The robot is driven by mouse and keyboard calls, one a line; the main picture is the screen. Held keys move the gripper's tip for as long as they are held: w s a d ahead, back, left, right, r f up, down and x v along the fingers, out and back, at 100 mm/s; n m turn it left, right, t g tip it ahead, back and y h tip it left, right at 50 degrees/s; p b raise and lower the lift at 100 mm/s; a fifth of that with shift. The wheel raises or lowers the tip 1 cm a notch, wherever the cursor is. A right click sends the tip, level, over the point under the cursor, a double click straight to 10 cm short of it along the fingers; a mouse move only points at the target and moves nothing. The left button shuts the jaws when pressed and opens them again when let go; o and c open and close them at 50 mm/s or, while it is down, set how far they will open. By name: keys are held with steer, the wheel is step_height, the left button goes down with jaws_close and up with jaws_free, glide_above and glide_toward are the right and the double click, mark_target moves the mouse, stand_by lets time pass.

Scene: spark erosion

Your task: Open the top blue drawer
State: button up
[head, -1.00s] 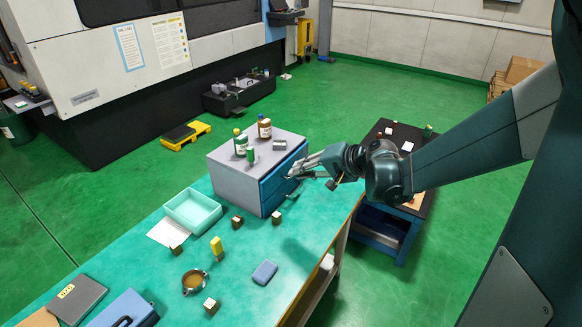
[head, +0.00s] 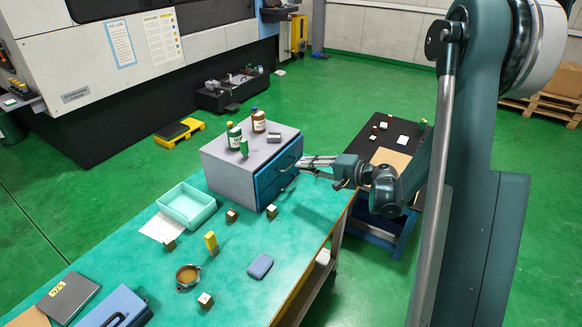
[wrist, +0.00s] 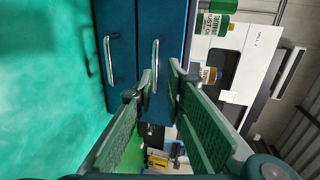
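A grey cabinet (head: 225,170) with two blue drawers stands on the green table. The top blue drawer (head: 284,161) looks shut, its front facing right. In the wrist view, turned sideways, the top drawer (wrist: 167,25) is the right-hand blue panel, with a silver bar handle (wrist: 154,62). The lower drawer (wrist: 120,25) and its handle (wrist: 108,60) are to the left. My gripper (head: 303,161) is in front of the top drawer. In the wrist view its fingertips (wrist: 160,76) are apart, with the top handle showing between them. I cannot tell whether they touch it.
Bottles (head: 258,121) and small items stand on the cabinet. A teal tray (head: 188,205), small blocks, a yellow piece (head: 211,242) and a blue block (head: 260,265) lie on the table. A dark side table (head: 385,135) stands behind my arm. The floor gap right of the drawers is open.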

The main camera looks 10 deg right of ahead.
mark_target(291, 164)
steer(key=shift+w+d+f, duration=0.25)
steer(key=shift+d+f, duration=0.2)
steer(key=shift+f, duration=0.2)
steer(key=shift+w+a, duration=0.1)
steer(key=shift+b+x, duration=0.75)
steer(key=shift+x, duration=3)
steer(key=shift+r, duration=0.1)
jaws_close()
